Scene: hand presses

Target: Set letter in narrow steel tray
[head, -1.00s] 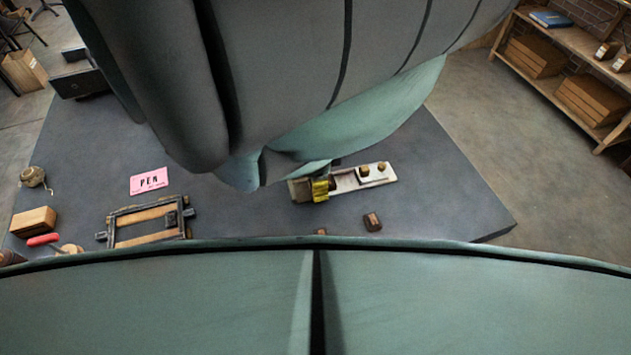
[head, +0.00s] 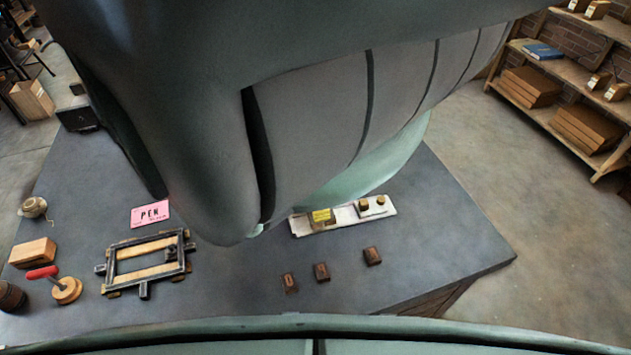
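The narrow steel tray (head: 346,217) is a pale strip lying on the grey table, right of centre. A yellow-topped block (head: 322,215) sits in its left part, and a small plate with two brass knobs (head: 371,204) is at its right end. Three small brown letter blocks lie apart on the table in front of the tray: one at left (head: 289,283), one in the middle (head: 321,271) and one at right (head: 372,256). A mark shows on the left one, but I cannot read it surely. My arm covers the upper middle of the view, and my gripper is hidden.
A pink card reading "PEN" (head: 150,214) lies at left. Near it are a dark metal frame with wooden strips (head: 185,247), a wooden block (head: 33,252) and a red-handled tool (head: 66,289). The table is bare right of the letter blocks.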

